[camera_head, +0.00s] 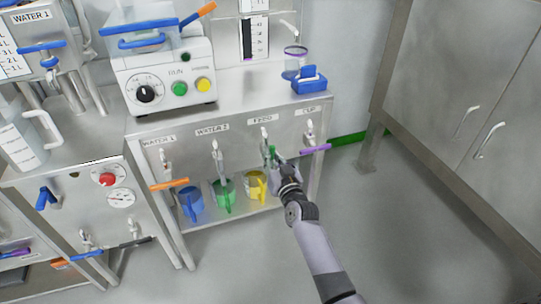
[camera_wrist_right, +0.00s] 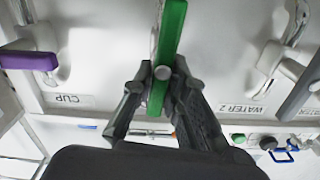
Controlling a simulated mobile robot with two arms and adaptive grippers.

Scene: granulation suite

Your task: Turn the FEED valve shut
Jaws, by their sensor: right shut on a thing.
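The FEED valve has a green lever handle, seen at the front panel under the FEED label (camera_head: 263,119). In the right wrist view the green handle (camera_wrist_right: 172,32) runs almost straight up and down the picture, between my fingers. My right gripper (camera_wrist_right: 163,80) is shut on this handle; in the head view the gripper (camera_head: 275,162) reaches it from the lower right and hides part of the valve. My left gripper is in neither view.
The CUP valve's purple handle (camera_head: 315,149) is close on the right. The WATER 2 valve's grey handle (camera_wrist_right: 302,88) is on the other side. Blue (camera_head: 190,203), green (camera_head: 223,194) and yellow (camera_head: 255,186) jugs stand below. Open floor lies to the right.

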